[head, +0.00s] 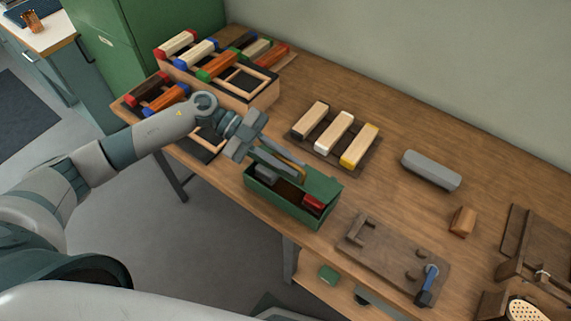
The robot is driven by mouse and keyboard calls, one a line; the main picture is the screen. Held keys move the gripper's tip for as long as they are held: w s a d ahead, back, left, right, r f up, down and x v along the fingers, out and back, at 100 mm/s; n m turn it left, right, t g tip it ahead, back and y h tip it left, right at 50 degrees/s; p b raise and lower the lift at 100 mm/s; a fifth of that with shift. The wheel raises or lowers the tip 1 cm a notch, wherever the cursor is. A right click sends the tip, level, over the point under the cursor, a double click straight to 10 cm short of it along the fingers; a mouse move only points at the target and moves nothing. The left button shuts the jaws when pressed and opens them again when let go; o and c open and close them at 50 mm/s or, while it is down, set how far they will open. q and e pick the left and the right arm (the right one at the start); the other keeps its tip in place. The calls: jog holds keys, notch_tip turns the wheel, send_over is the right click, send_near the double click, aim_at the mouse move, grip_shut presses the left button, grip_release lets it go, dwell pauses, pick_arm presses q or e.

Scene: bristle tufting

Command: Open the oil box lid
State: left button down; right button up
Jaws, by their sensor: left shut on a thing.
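The green oil box (284,207) stands near the front edge of the workbench. Its lid (318,185) is raised along the back side, and the dark inside shows with a red piece (313,203) at the right and a grey piece at the left. My left gripper (290,168) reaches in from the left, over the back of the box. Its fingers are shut at the raised lid and hide part of it. The exact contact is hard to see. My right gripper is not in view.
A rack of coloured blocks (263,99) stands behind my left forearm. A dark tray with three pale blocks (333,132) lies behind the box. A wooden fixture with a blue-handled lever (395,258) is at the right. A grey bar (431,170) lies further back.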

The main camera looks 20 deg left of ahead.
pick_arm(q)
jog(key=w+r+p, duration=0.1)
jog(key=w+r+n+p, duration=0.1)
jog(key=p, duration=0.1)
jog(key=shift+w+d+r+n+g+y, duration=0.2)
jog(key=shift+d+n+g+y, duration=0.1)
jog(key=shift+d+g, duration=0.1)
pick_arm(e)
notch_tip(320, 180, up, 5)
jog(key=p, duration=0.2)
pick_arm(q)
jog(key=w+d+n+g+y+b, duration=0.1)
jog(key=w+d+n+g+b, duration=0.2)
jog(key=w, duration=0.7)
jog(key=shift+w+d+f+n+g+b, duration=0.15)
jog(key=shift+d+f+n+g+b, duration=0.3)
jog(key=shift+n+b, duration=0.7)
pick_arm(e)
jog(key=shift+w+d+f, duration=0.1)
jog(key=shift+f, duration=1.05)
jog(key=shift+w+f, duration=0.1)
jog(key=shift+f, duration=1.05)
pick_arm(q)
jog(key=shift+r, duration=0.1)
jog(key=c, duration=2.1)
grip_release()
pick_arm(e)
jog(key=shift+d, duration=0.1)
